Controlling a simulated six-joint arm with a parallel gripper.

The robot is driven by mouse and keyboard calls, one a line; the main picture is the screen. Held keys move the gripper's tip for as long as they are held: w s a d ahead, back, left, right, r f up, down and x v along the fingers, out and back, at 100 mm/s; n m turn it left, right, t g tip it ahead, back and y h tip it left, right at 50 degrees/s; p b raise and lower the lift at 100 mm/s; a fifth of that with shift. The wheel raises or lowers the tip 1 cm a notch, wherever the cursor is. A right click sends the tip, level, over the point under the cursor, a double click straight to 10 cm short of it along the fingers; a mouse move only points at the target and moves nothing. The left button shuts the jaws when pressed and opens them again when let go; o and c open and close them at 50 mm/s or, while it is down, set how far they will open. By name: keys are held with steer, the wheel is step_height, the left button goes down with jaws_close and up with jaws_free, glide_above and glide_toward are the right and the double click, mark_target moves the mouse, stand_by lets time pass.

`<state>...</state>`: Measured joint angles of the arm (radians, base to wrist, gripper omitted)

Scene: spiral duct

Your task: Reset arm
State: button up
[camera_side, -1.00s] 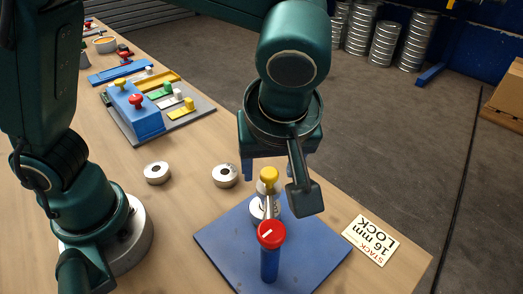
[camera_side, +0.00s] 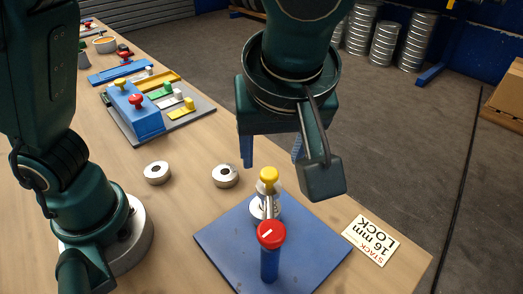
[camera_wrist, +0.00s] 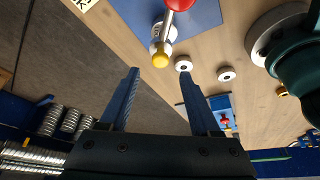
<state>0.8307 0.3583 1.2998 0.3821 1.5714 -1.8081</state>
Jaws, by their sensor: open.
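My gripper (camera_side: 272,150) is open and empty, above and behind the blue plate (camera_side: 222,240) in the side view. In the wrist view its two blue fingers (camera_wrist: 158,97) are spread wide with nothing between them. On the plate stands a metal stack with a yellow knob (camera_side: 268,175). In front of it is a blue post with a red cap (camera_side: 271,234), and a metal bar runs between the two. In the wrist view the yellow knob (camera_wrist: 160,60) and part of the red cap show beyond the fingertips.
Two metal rings (camera_side: 225,176) (camera_side: 157,173) lie on the wooden table left of the plate. A card reading "STACK 16 mm LOCK" (camera_side: 370,240) lies to the right. A grey board with a blue block (camera_side: 135,112) and coloured knobs is farther back.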

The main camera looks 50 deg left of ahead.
steer(key=shift+w+a+r, duration=0.1)
steer(key=shift+w+a, duration=0.1)
steer(key=shift+a, duration=0.05)
steer(key=s+a+r+n+h, duration=0.15)
steer(key=a+r, duration=0.25)
steer(key=a, duration=0.7)
steer(key=s+a+f+m+t+h, duration=0.2)
steer(key=s+f+m, duration=0.3)
steer(key=m, duration=0.7)
steer(key=shift+f+t, duration=0.4)
steer(key=shift+t, duration=0.1)
steer(key=shift+m, duration=0.25)
